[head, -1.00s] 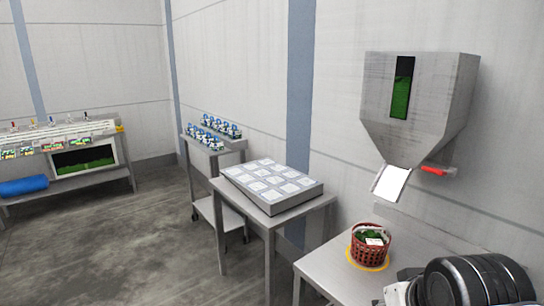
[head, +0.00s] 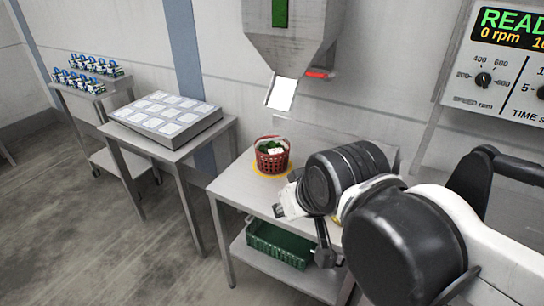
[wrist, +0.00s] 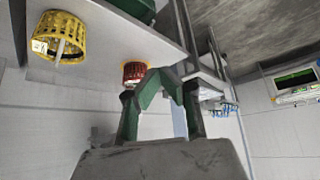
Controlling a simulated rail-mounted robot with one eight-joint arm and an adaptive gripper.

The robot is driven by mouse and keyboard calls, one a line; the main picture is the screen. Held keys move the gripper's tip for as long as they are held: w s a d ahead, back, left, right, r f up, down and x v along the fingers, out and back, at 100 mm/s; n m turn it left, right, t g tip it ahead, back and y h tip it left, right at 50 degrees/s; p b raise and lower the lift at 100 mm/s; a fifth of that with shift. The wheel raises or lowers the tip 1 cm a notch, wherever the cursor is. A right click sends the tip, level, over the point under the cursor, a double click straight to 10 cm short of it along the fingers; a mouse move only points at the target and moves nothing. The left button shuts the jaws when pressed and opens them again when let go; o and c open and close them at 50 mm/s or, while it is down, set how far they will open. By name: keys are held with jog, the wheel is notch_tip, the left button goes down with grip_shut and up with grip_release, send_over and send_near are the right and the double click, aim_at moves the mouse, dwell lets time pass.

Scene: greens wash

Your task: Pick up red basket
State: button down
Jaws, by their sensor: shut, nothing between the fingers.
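The red basket (head: 272,160) stands upright on a steel table, inside a yellow ring marking, with leafy greens and a pale label or card in it. It also shows in the wrist view (wrist: 135,72), just beyond and left of my fingertips. That view appears upside down. My gripper (wrist: 163,73) has its green fingers brought together at the tips, empty and apart from the basket. In the head view my arm reaches over the table right of the basket, and my fingers cannot be made out clearly.
A yellow basket (wrist: 60,38) stands on the same table in the wrist view. A hopper (head: 290,40) with a chute hangs above and behind the red basket. A green crate (head: 280,244) sits on the lower shelf. A table with a tray (head: 195,130) stands left.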

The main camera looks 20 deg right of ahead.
dwell(0.4)
jog(key=c, duration=2)
grip_release()
jog(key=shift+c, duration=0.2)
